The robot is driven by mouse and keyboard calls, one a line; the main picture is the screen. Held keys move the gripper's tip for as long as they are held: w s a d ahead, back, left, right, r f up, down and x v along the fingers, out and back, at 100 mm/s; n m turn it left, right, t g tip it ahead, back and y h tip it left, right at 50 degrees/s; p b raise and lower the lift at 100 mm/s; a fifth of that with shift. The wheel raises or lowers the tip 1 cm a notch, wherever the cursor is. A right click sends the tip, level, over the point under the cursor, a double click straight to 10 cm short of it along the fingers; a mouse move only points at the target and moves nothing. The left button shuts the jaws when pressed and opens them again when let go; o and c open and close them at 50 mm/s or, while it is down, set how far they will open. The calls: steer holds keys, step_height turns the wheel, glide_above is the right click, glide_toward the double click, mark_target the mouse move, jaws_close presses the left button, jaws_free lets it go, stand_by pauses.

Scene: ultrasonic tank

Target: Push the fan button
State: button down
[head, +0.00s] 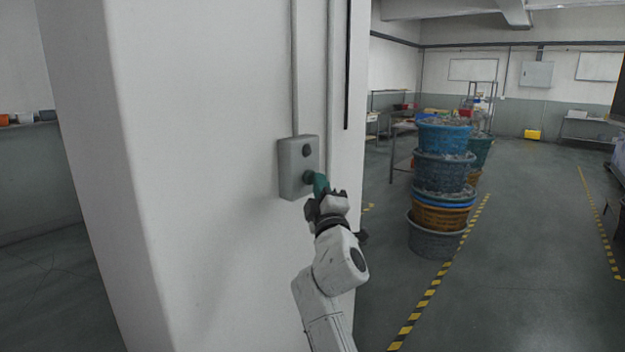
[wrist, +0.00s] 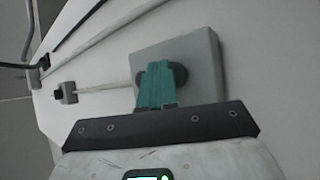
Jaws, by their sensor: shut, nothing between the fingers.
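A grey button box (head: 288,170) is fixed to the side of a white pillar, with two dark round buttons, an upper one (head: 306,150) and a lower one (head: 309,177). Which one is the fan button cannot be told from any label. My gripper (head: 319,183) is shut and empty, its teal fingertips at the lower button. Whether they touch it or stop just short cannot be told. In the wrist view the box (wrist: 204,55) lies beyond the shut teal fingers (wrist: 158,78). They cover part of the dark buttons there, one showing at their right edge (wrist: 179,74).
The white pillar (head: 210,180) fills the left and middle. A conduit (head: 295,70) runs up from the box. A stack of blue, grey and brown tubs (head: 442,170) stands on the floor to the right, near yellow-black floor tape (head: 430,290). The floor right of the tape is clear.

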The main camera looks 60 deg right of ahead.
steer(key=shift+w, duration=0.1)
stand_by(0.6)
steer(key=shift+w+b, duration=0.3)
steer(key=shift+w, duration=0.05)
steer(key=shift+r, duration=0.1)
steer(key=shift+s+a, duration=0.1)
steer(key=shift+s, duration=0.25)
steer(key=s+a+p, duration=0.1)
steer(key=s+p, duration=0.2)
steer(key=s, duration=0.3)
steer(key=shift+a, duration=0.15)
stand_by(0.4)
